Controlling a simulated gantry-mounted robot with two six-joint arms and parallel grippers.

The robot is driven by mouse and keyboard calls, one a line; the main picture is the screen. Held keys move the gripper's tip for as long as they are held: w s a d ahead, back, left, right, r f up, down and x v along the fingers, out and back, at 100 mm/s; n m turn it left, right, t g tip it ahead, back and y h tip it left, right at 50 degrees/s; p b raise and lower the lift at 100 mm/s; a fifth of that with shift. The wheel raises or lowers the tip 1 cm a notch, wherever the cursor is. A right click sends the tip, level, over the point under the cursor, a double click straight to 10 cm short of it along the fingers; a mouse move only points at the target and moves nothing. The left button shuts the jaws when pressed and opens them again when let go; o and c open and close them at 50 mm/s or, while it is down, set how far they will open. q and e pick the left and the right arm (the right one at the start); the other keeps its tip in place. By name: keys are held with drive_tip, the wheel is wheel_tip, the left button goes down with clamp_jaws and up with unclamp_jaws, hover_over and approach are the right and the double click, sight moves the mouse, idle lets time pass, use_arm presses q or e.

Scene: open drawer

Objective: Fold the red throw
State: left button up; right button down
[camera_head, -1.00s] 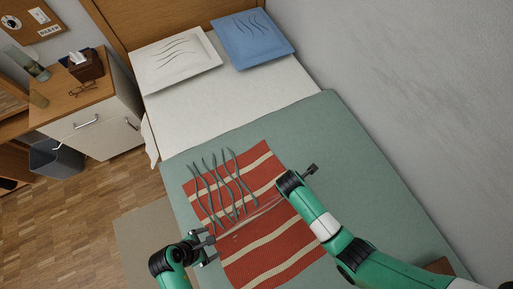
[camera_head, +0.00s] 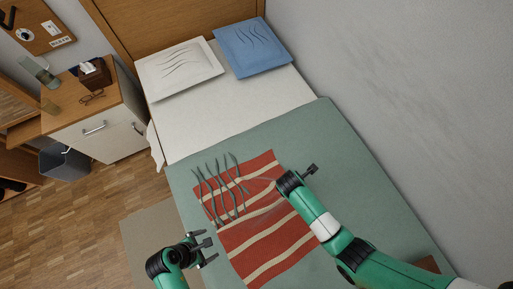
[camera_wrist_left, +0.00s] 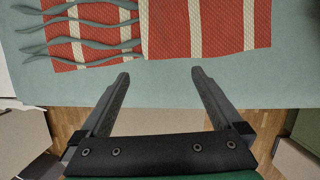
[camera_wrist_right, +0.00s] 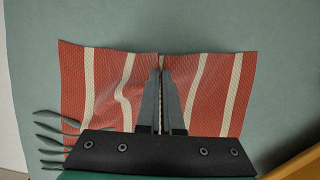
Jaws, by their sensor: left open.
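The red throw (camera_head: 262,240) with cream stripes lies spread on the green bed cover, with a crease across its middle. Several wavy grey-green strips (camera_head: 222,185) lie over its far left part; they also show in the left wrist view (camera_wrist_left: 85,40). My left gripper (camera_head: 208,250) is open and empty, just off the throw's left edge; the left wrist view shows a gap between its fingertips (camera_wrist_left: 160,72) and the throw (camera_wrist_left: 170,30). My right gripper (camera_head: 311,169) is at the throw's right edge, its fingers (camera_wrist_right: 160,75) close together on a raised ridge of the throw (camera_wrist_right: 205,85).
The green bed cover (camera_head: 300,130) is clear beyond the throw. A white pillow (camera_head: 180,68) and a blue pillow (camera_head: 250,47) lie at the headboard. A wall (camera_head: 400,90) borders the right side. A nightstand (camera_head: 100,125) and bin (camera_head: 62,160) stand left.

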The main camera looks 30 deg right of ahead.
use_arm(q)
drive_tip(key=p+v, duration=0.5)
drive_tip(key=v, duration=0.7)
drive_tip(key=shift+p, duration=0.4)
use_arm(e)
wheel_tip(320, 180, up, 6)
drive_tip(key=shift+f, duration=0.1)
unclamp_jaws()
use_arm(q)
wheel_tip(320, 180, up, 7)
drive_tip(key=p, duration=0.6)
drive_tip(key=shift+f, duration=0.25)
use_arm(e)
drive_tip(key=v, duration=0.6)
drive_tip(key=shift+d, duration=0.3)
